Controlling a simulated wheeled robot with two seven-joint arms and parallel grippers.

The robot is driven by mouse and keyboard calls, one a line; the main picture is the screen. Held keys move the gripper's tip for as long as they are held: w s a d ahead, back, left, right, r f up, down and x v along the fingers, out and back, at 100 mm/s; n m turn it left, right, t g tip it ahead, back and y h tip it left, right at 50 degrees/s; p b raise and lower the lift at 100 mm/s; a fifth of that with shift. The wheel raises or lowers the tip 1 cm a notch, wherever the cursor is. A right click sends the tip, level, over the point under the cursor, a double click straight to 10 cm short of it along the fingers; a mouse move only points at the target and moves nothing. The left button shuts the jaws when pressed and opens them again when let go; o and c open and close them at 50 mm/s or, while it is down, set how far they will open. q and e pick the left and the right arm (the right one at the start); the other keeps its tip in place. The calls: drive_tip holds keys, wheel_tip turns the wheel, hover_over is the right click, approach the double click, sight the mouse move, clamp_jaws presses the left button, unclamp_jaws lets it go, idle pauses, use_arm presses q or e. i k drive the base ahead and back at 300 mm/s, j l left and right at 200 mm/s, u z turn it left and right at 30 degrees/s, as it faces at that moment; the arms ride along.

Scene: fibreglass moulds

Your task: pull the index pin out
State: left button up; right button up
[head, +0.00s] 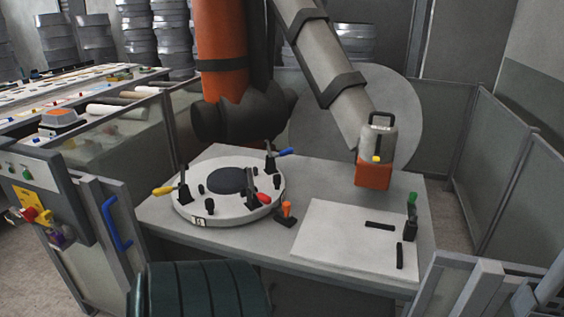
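A round pale turntable (207,208) with a dark centre disc (227,181) lies on the grey table (330,192). Clamps with yellow (164,191), blue (285,151) and red (263,198) handles stand around its rim. A small orange knob on a black base (287,211) stands upright beside the turntable's right front edge; it looks like the index pin. How deep it sits cannot be seen. Neither of my grippers shows in the head view.
A white plate (345,240) with black bars and a green-handled clamp (411,215) lies at right. Grey fence panels (510,185) stand around. A control box (35,200) stands left.

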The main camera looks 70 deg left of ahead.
sight(287, 206)
drive_tip(key=u, duration=2.15)
drive_tip(key=j, duration=1.75)
drive_tip(key=k, duration=0.05)
